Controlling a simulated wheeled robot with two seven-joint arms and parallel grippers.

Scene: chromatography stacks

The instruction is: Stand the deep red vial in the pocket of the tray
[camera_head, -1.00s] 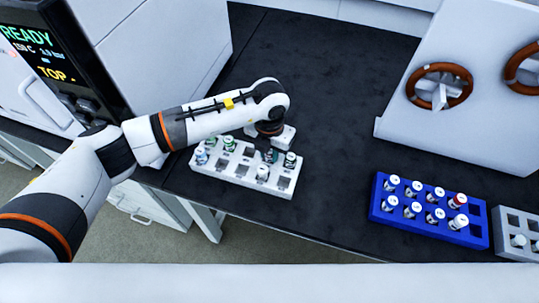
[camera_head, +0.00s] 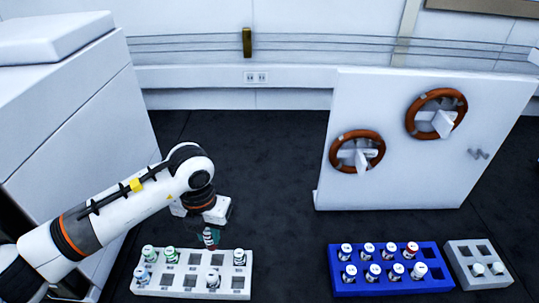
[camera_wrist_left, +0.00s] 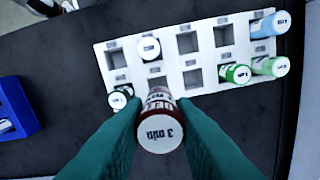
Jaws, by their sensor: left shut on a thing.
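My left gripper (camera_head: 209,240) is shut on a vial with a white cap marked "3 min" and a dark red body. In the left wrist view the held vial (camera_wrist_left: 160,122) sits between the teal fingers, its cap toward the camera. The white tray (camera_head: 190,292) is just below the gripper in the head view. It holds several vials: a blue one (camera_head: 142,274), two green ones (camera_head: 170,254), a white one (camera_head: 213,279) and a dark green one (camera_head: 239,257). Several pockets are empty. The held vial's lower end is hidden. My right gripper is not in view.
A white panel with two orange-rimmed wheels (camera_head: 400,190) stands behind. Dark bench top is free between tray and blue rack.

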